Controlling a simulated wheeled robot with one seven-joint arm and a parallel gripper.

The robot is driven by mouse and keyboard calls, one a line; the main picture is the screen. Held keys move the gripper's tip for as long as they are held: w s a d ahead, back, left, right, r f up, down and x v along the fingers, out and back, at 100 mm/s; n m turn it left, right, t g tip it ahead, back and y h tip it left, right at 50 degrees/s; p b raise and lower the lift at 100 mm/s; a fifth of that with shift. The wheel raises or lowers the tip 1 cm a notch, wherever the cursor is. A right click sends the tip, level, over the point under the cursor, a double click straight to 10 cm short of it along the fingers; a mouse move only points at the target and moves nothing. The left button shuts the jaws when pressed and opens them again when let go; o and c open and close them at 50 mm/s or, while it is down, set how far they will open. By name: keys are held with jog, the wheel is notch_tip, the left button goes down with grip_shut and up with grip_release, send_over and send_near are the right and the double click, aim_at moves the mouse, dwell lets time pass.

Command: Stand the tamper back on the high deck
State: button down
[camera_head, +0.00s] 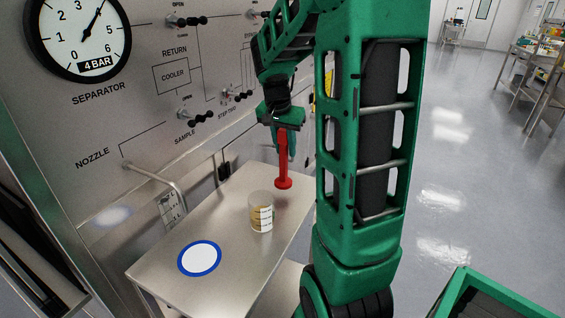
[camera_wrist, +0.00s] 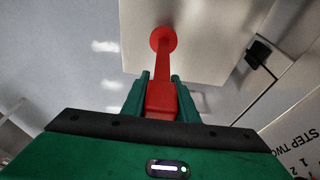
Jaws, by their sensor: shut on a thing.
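The red tamper (camera_head: 283,165) hangs upright below my gripper (camera_head: 281,128), its round foot at the bottom. My gripper is shut on its upper end. In the head view the foot appears over the back right part of the steel table (camera_head: 225,205); I cannot tell whether it touches the top. In the wrist view the tamper (camera_wrist: 163,65) runs away from between the two green fingers (camera_wrist: 160,100) toward its round foot, with the pale table top behind it. I cannot tell which surface is the high deck.
A white disc with a blue rim (camera_head: 199,258) lies at the front left. A bent nozzle pipe (camera_head: 155,177) and valve handles (camera_head: 197,117) stick out from the wall panel.

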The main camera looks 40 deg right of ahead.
aim_at(285, 158)
jog(key=shift+f, duration=2.1)
jog(key=c, duration=1.4)
grip_release()
